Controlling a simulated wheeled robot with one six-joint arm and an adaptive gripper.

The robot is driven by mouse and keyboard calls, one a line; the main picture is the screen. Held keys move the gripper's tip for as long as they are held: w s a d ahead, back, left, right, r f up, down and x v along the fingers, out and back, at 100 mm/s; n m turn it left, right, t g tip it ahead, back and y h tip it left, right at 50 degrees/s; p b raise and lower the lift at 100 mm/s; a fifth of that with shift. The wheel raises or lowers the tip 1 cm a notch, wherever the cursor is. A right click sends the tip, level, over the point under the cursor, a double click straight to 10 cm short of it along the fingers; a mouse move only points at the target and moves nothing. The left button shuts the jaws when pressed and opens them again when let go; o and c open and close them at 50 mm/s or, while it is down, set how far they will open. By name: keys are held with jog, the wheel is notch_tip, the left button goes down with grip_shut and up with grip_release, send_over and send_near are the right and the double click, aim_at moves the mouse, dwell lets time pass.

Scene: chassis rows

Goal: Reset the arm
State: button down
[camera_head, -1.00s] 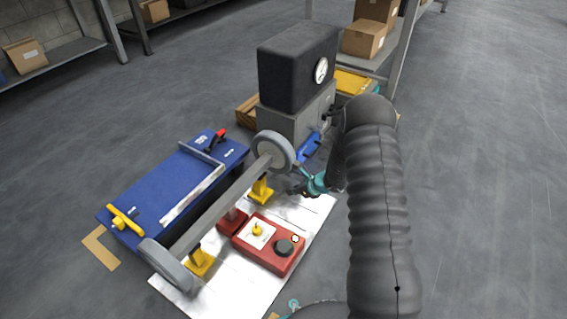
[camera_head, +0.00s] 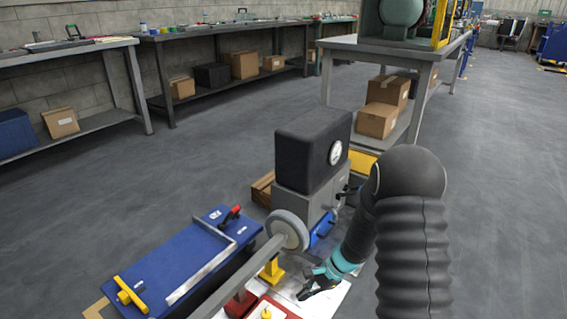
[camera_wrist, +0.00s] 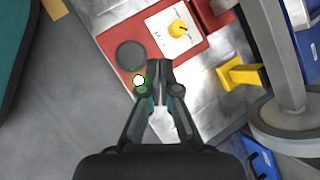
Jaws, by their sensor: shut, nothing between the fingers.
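My dark grey arm with its teal wrist part comes down at the right of the head view. My gripper (camera_head: 308,291) is low in front of the near-side wheel stand, above the white plate. In the wrist view my gripper (camera_wrist: 159,68) has its fingertips together with nothing between them. Below and beyond the fingertips is a red control box (camera_wrist: 128,30) with a round dark knob (camera_wrist: 130,55) and a yellow button (camera_wrist: 178,29). The fingertips overlap the box's edge in the picture; I cannot tell the gap.
A wheeled axle (camera_head: 291,231) rests on yellow stands (camera_head: 271,271). A blue panel (camera_head: 172,264) lies left of it. A black box with a gauge (camera_head: 311,150) stands behind. Workbenches (camera_head: 225,28) and a shelf table (camera_head: 390,47) stand farther back. Grey floor (camera_head: 500,190) is open at the right.

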jog(key=s+d+r+n+t+h+p, duration=0.2)
jog(key=s+r, duration=0.5)
jog(key=r, duration=0.7)
jog(key=s+d+r+n+t+h+p, duration=0.2)
jog(key=s+r+n, duration=0.4)
jog(key=r, duration=0.8)
jog(key=s+d+r+n+t+h+p, duration=0.2)
jog(key=s+d+r+n+h+p, duration=0.1)
jog(key=s+r, duration=0.7)
notch_tip(320, 180, up, 4)
jog(key=shift+s+d+r+n+t+p, duration=0.25)
jog(key=shift+d+n+p, duration=0.3)
jog(key=shift+d, duration=0.65)
jog(key=shift+f, duration=0.1)
